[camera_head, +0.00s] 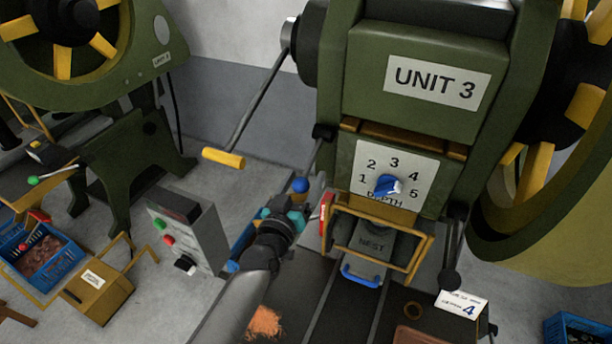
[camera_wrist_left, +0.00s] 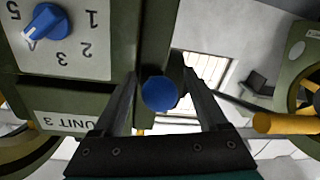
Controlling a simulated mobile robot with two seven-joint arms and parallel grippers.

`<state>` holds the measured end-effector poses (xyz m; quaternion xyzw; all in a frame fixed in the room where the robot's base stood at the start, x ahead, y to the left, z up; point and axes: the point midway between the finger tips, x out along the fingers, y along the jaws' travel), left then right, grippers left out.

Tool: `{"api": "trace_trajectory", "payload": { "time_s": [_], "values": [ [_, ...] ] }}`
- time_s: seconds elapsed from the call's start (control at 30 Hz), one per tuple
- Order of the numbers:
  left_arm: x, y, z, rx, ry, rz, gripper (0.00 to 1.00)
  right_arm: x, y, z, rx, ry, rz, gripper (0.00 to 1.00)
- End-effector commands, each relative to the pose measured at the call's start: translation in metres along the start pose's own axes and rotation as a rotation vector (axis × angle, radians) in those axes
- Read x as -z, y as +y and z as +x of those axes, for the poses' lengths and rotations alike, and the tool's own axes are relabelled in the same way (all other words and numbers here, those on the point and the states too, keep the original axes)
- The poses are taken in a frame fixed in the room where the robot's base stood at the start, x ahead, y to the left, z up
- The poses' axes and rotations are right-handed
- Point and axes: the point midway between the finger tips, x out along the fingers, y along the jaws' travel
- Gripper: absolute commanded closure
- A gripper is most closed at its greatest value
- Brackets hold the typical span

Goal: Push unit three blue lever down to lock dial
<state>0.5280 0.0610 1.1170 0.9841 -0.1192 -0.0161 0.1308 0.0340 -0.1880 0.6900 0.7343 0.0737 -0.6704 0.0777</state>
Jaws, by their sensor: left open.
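The unit 3 press (camera_head: 410,100) stands at centre right in the head view. The blue ball knob (camera_head: 300,185) of its lever is at the left side of the press, beside the dial plate. The blue dial (camera_head: 388,186) sits on the numbered depth plate and also shows at upper left in the left wrist view (camera_wrist_left: 45,24). My left gripper (camera_head: 308,198) is open at the blue knob. In the left wrist view the knob (camera_wrist_left: 160,93) lies between the two open fingers (camera_wrist_left: 158,85); contact cannot be told. The lever's rod is mostly hidden. My right gripper is out of view.
A yellow-handled lever (camera_head: 224,158) sticks out left of the press. A yellow guard frame (camera_head: 380,268) surrounds the nest below the dial. A grey control box (camera_head: 186,235) stands left of my arm. A large flywheel (camera_head: 550,150) is at the right.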

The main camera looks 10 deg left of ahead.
Motion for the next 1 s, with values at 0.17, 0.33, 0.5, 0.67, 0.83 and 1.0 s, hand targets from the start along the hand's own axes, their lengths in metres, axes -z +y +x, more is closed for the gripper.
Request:
{"api": "trace_trajectory", "payload": {
  "time_s": [0.17, 0.33, 0.5, 0.67, 0.83, 1.0],
  "values": [
    [0.000, 0.000, 0.013, 0.000, 0.000, 0.000, 0.24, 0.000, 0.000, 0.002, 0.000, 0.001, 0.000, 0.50],
    [0.000, 0.000, 0.017, 0.000, 0.000, -0.001, 0.24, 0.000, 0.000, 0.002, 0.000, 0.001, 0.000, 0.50],
    [0.000, 0.000, 0.016, 0.000, 0.000, -0.001, 0.24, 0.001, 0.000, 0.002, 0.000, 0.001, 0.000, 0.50],
    [0.000, 0.000, 0.016, 0.000, 0.000, -0.001, 0.39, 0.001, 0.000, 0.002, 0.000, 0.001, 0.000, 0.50],
    [0.000, 0.000, 0.016, 0.000, 0.000, 0.000, 0.58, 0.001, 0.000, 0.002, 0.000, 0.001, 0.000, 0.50],
    [0.000, 0.000, 0.016, 0.000, 0.000, 0.000, 0.77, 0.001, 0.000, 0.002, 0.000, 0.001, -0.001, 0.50]
  ]
}}
